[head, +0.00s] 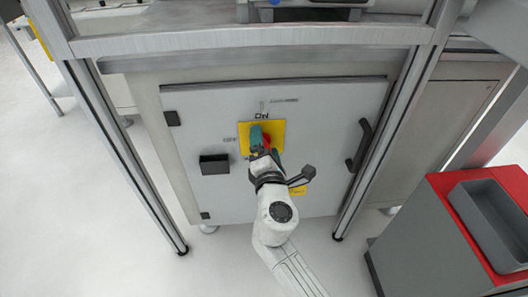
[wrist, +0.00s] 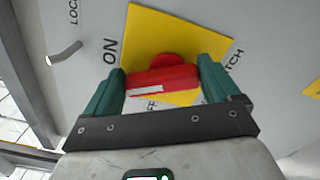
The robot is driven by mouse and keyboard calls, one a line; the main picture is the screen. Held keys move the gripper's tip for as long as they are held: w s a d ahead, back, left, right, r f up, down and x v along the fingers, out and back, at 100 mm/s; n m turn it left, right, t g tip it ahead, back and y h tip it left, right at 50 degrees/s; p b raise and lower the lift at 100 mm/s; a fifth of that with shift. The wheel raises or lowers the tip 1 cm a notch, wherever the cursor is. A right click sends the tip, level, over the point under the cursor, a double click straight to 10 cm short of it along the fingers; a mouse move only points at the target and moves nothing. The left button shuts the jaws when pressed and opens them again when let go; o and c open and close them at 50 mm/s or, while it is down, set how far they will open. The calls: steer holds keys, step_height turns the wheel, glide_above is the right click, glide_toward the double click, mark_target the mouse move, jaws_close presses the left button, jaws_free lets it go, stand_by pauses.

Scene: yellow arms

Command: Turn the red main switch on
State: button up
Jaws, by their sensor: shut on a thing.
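The red main switch (wrist: 165,83) is a rotary handle on a yellow plate (wrist: 165,33). In the head view the plate (head: 275,128) is in the upper middle of a grey cabinet door, and the handle is mostly hidden by my gripper (head: 266,146). In the wrist view the teal fingers of my gripper (wrist: 162,76) are shut on the two ends of the handle. The OFF label is partly hidden below the handle.
The grey door (head: 330,115) has a black handle (head: 359,145) at right and a black box (head: 214,164) at left. Metal frame posts stand on both sides, with a ledge above. A red-topped cart with a grey bin (head: 490,225) is at lower right. Floor at left is clear.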

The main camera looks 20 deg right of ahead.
steer(key=m+b, duration=0.1)
steer(key=m, duration=0.1)
steer(key=m+b, duration=0.2)
steer(key=m, duration=0.1)
steer(key=shift+s+d+f+m+b, duration=0.1)
steer(key=shift+d+f+m+b, duration=0.2)
stand_by(0.4)
steer(key=o, duration=0.8)
steer(key=p+v, duration=0.1)
steer(key=v, duration=0.9)
steer(key=shift+s+a+r+p, duration=0.1)
steer(key=shift+s+p, duration=0.25)
steer(key=shift+s, duration=0.05)
